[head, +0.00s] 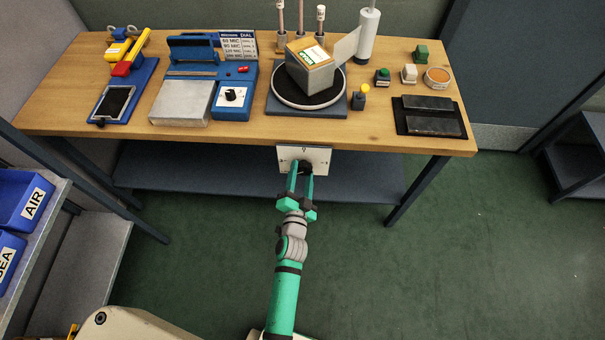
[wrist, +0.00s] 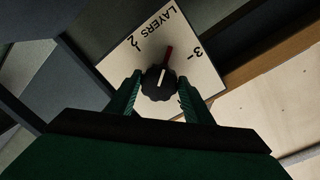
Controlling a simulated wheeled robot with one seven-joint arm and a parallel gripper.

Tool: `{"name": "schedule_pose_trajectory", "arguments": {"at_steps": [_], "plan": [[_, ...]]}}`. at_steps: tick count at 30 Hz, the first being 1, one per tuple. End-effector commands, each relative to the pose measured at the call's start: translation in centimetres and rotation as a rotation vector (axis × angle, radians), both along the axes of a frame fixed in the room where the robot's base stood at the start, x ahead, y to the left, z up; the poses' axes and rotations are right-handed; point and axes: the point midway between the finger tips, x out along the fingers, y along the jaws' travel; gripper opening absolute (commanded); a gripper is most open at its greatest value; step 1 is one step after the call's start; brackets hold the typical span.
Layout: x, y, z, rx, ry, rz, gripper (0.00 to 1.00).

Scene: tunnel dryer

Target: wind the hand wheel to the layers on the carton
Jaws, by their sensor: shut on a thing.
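The hand wheel (wrist: 157,87) is a dark scalloped knob on a white dial plate (wrist: 203,78) lettered LAYERS, with 2 and 3 readable. The plate also shows in the head view (head: 318,154) on the table's front edge. A red strip (wrist: 168,54) and a white line at the wheel point up the picture, between 2 and 3. My gripper (wrist: 159,80) is shut on the wheel, one finger on each side; it also shows in the head view (head: 304,170). The grey carton (head: 314,84) sits on the round turntable (head: 276,92); its top label is too small to read.
The wooden table (head: 240,135) holds a blue device with a dial (head: 234,98), a yellow-and-red hand tool (head: 131,55), a white cylinder (head: 368,35) and a dark tray (head: 432,127). A blue shelf (head: 200,178) runs below. Blue bins (head: 22,197) stand at left. Green floor is clear at right.

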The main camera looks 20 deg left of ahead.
Motion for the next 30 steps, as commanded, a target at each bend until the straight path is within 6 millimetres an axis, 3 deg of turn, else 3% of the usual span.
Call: {"name": "schedule_pose_trajectory", "arguments": {"at_steps": [15,30], "plan": [[0.03,-0.15,0.25,0.425,0.123,-0.002,0.24],[-0.02,-0.27,0.25,0.598,0.173,-0.004,0.24]]}}
